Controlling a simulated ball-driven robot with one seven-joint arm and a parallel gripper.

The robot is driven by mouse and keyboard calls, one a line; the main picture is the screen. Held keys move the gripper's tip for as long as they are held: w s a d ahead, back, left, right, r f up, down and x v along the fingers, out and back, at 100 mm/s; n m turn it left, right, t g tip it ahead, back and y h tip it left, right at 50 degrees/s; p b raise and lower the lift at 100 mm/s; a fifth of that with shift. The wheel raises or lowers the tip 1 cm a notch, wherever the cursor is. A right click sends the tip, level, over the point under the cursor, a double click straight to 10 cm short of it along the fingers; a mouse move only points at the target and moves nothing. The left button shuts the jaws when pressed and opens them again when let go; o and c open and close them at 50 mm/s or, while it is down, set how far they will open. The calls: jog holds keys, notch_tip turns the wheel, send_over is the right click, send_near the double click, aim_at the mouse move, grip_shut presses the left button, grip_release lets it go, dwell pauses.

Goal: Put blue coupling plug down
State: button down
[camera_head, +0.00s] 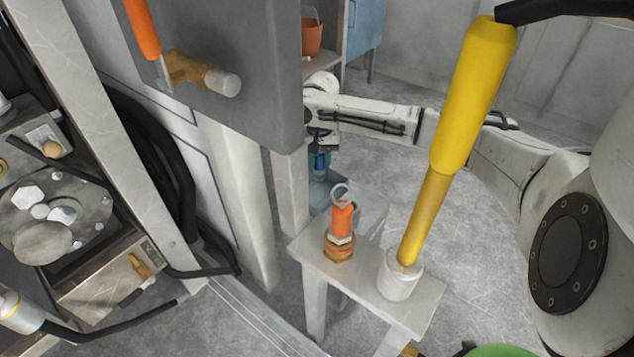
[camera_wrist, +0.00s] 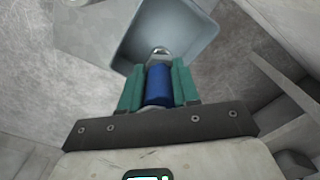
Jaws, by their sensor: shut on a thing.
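The blue coupling plug (camera_wrist: 158,86) is between the teal fingers of my gripper (camera_wrist: 158,68) in the wrist view. Its metal tip points away from the gripper, over a grey-blue open bin (camera_wrist: 196,45). The bin's inside looks empty where it shows. In the head view my gripper (camera_head: 320,166) is small and far off, beside the grey cabinet's lower corner. The blue plug (camera_head: 319,174) shows there as a small dark blue patch. The bin (camera_head: 372,222) is partly hidden behind an orange coupling. I cannot tell how high the plug is above the bin.
A white bench (camera_head: 335,276) carries the orange coupling (camera_head: 342,222) with a ring on top and a white cup (camera_head: 400,282) with a yellow-handled tool (camera_head: 472,95) standing in it. A grey cabinet (camera_head: 245,70) stands close left of my gripper. Open floor (camera_head: 460,220) lies to the right.

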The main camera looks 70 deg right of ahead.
aim_at(319, 177)
jog(key=shift+f+b, duration=1)
jog(key=shift+f, duration=1.55)
jog(key=shift+f, duration=0.1)
jog(key=c, duration=0.8)
grip_release()
notch_tip(319, 177, up, 12)
jog(key=p, duration=0.5)
